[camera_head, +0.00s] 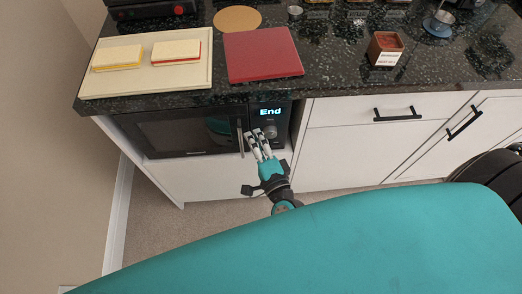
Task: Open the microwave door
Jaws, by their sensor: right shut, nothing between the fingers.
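The microwave (190,133) is built in under the dark countertop, left of centre. Its dark door appears closed, with an upright metal handle (240,138) at the door's right side. The lit display (270,112) reads "End", above a round knob. My right gripper (257,137) is in front of the microwave, just right of the handle, near the control panel. Its fingers are shut with nothing between them. I cannot tell whether they touch the handle or panel. My left gripper is not in view.
The speckled countertop (340,70) holds a cream board (140,88) with two sandwich-like blocks, a red board (262,55) and a small brown box (385,48). White cabinets (350,150) with black handles stand right of the microwave. My teal body fills the bottom.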

